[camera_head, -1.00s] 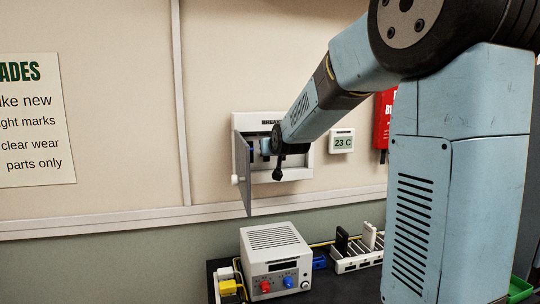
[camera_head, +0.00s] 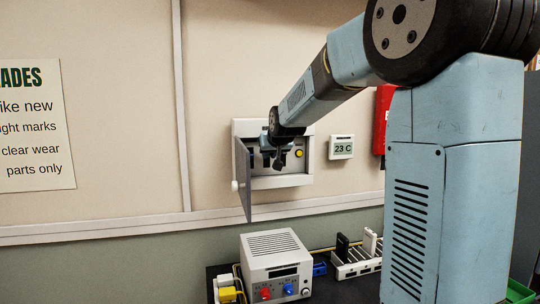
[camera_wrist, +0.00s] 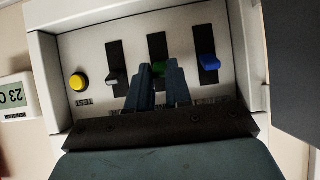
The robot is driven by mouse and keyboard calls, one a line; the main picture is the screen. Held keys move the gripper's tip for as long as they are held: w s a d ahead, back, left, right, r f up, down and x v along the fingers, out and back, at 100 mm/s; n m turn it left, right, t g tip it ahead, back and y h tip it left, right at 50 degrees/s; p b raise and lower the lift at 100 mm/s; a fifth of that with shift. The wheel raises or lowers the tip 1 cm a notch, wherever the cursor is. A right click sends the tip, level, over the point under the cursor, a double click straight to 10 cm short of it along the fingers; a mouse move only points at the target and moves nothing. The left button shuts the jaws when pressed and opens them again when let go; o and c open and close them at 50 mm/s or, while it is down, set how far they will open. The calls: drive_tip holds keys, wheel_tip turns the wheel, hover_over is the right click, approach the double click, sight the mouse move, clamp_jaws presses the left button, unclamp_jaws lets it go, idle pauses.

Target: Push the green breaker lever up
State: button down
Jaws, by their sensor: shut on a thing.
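The breaker box (camera_head: 290,181) is on the wall with its grey door (camera_head: 243,180) swung open to the left. In the wrist view, which is turned upside down, the green lever (camera_wrist: 160,68) sits in the middle black slot of the panel. My gripper (camera_wrist: 159,72) reaches into the box, with its two fingertips closed on either side of the green lever. The fingers hide part of the lever and the lower part of its slot. In the head view my gripper (camera_head: 277,158) is in front of the panel and the lever is hidden.
In the wrist view a blue lever (camera_wrist: 210,62) is right of my fingers and a pale lever (camera_wrist: 114,77) left. A yellow button (camera_wrist: 79,81) is beyond the pale one. The thermostat (camera_head: 341,147) is beside the box. A power supply (camera_head: 275,262) stands below.

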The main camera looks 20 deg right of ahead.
drive_tip(key=shift+d+r, duration=0.1)
drive_tip(key=shift+r, duration=0.05)
idle(0.3)
drive_tip(key=c, duration=1)
unclamp_jaws()
drive_tip(key=shift+c, duration=0.2)
drive_tip(key=v, duration=1.3)
drive_tip(key=shift+s, duration=0.25)
